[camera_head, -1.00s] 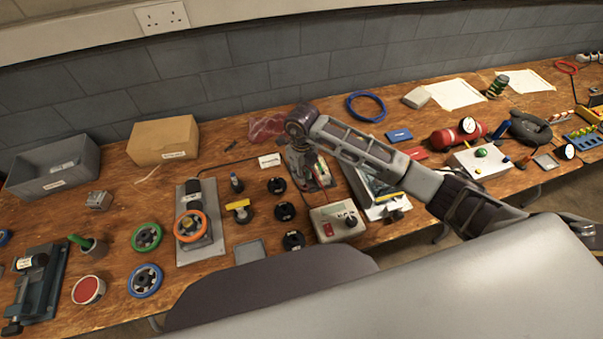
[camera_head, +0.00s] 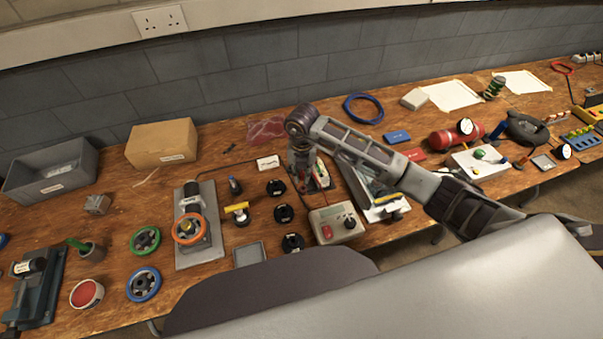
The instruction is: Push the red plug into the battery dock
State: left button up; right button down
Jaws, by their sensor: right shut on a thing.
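My right gripper (camera_head: 301,183) points down from the wrist at the centre of the head view. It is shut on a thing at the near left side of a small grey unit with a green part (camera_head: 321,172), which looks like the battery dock. A little red shows at the fingers, which fits the red plug, but the plug is mostly hidden. I cannot tell how far it sits in the dock. My left gripper is not in view.
A grey control box (camera_head: 337,224) with a red button stands just in front. The bench is crowded.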

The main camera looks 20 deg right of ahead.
aim_at(303, 180)
jog(key=m, duration=0.4)
jog(key=shift+w+d+m, duration=0.15)
jog(key=shift+d+m, duration=0.05)
jog(key=shift+m, duration=0.2)
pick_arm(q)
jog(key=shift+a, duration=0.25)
pick_arm(e)
jog(key=shift+m, duration=0.8)
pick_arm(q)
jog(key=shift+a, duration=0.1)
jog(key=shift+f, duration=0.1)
pick_arm(e)
jog(key=shift+f, duration=0.15)
jog(key=shift+f+b, duration=0.9)
jog(key=shift+f, duration=0.1)
jog(key=shift+f+b, duration=0.6)
jog(key=shift+f, duration=0.5)
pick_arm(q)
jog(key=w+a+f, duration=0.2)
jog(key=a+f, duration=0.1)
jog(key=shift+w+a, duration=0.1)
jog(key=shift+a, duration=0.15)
pick_arm(e)
jog(key=shift+f, duration=0.1)
